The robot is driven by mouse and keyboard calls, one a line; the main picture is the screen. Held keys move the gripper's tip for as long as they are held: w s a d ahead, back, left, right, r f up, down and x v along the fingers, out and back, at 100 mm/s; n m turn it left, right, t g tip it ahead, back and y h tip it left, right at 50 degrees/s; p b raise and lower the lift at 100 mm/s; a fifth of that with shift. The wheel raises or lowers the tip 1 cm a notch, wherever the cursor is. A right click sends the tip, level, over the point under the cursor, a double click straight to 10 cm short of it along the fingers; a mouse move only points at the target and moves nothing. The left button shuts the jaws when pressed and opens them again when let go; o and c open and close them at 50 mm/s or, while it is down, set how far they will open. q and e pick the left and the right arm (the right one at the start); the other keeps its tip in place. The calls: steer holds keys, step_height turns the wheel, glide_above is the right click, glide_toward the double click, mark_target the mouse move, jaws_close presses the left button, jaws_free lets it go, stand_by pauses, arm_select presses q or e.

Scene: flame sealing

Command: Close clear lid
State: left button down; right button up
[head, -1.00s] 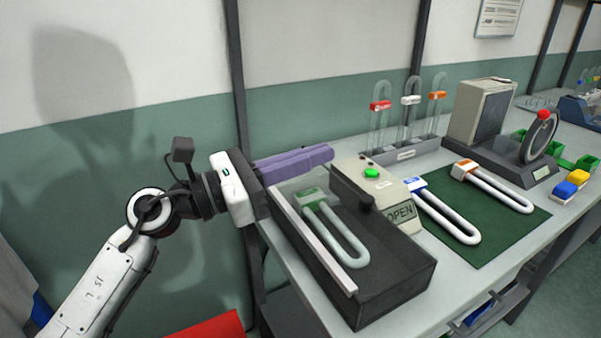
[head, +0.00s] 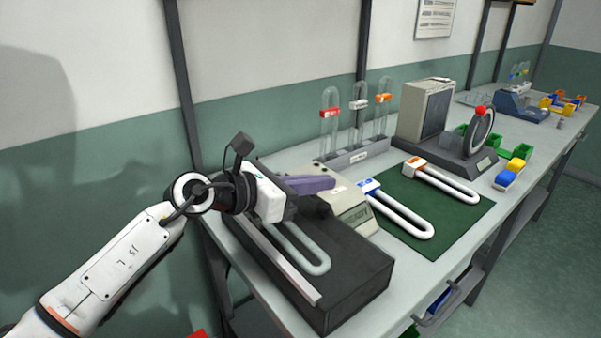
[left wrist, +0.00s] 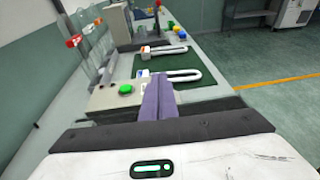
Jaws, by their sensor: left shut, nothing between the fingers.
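The sealer is a black box (head: 345,283) with a cream control block (head: 362,213) whose small display seems to read READY, though blurred. A pale U-shaped tube (head: 312,262) lies in the box, its back end hidden by my gripper. The clear lid is too transparent to trace; it seems to lie low over the tube. My left gripper (head: 327,184) has its purple fingers together and empty, above the back of the box beside the control block. In the left wrist view the fingers (left wrist: 158,84) point past a green button (left wrist: 126,89). My right gripper is not in view.
A green mat (head: 432,214) to the right holds a blue-capped tube (head: 405,213) and an orange-capped tube (head: 445,180). A rack (head: 357,154) with upright clear tubes stands behind. A grey-cream device (head: 425,108) and a round-framed stand (head: 480,130) are farther back.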

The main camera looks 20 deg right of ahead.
arm_select(q)
steer(key=shift+w+d+f+g+y+p, duration=0.1)
steer(key=shift+d+f+g+y+p, duration=0.25)
steer(key=shift+d+f+y, duration=0.25)
steer(key=shift+f, duration=0.35)
steer(key=shift+a, duration=0.1)
steer(key=r+p, duration=0.2)
steer(key=r, duration=0.3)
steer(key=shift+w+p, duration=0.2)
steer(key=shift+p, duration=0.15)
step_height(320, 180, up, 9)
steer(key=b, duration=0.2)
